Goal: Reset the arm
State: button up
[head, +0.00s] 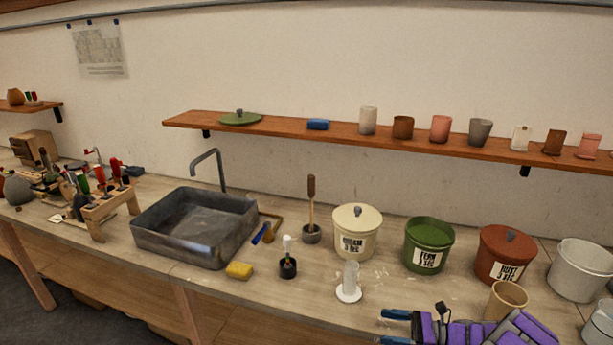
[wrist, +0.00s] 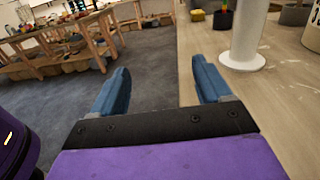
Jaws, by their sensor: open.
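My gripper (head: 397,328) shows at the bottom right of the head view, by the front edge of the bench. Its two blue fingers stand apart with nothing between them. The gripper also shows in the wrist view (wrist: 157,85), with one finger over the floor and the other by the bench edge. My purple arm lies to the right of it in the head view and hides part of the bench front.
A white cylinder on a round base (head: 349,282) stands close behind the gripper. A tan cup (head: 507,300) is beside my arm. Cream (head: 357,232), green (head: 428,246) and rust (head: 505,256) buckets stand behind. A sink (head: 195,228) and yellow sponge (head: 239,270) are left. Floor (wrist: 150,75) lies open below.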

jog(key=s+a+r+n+g+h, duration=0.1)
jog(key=s+a+r+n+g, duration=0.15)
jog(key=a+r, duration=0.35)
jog(key=s+a+r+n+g, duration=0.1)
jog(key=a+r+n+g, duration=0.2)
jog(key=a+r+n, duration=0.15)
jog(key=s+a+r+n+g+h, duration=0.3)
jog(key=s+a+r+n+h, duration=0.2)
jog(key=s+a+r, duration=0.4)
jog(key=s+d+n+h, duration=0.1)
jog(key=s+n+h, duration=0.45)
jog(key=s, duration=0.85)
jog(key=s+d+n+t+h, duration=0.2)
jog(key=s+d+h, duration=0.4)
jog(key=s+d, duration=0.3)
jog(key=shift+s+f+n+t, duration=0.35)
jog(key=shift+s+n, duration=0.1)
jog(key=shift+s, duration=0.9)
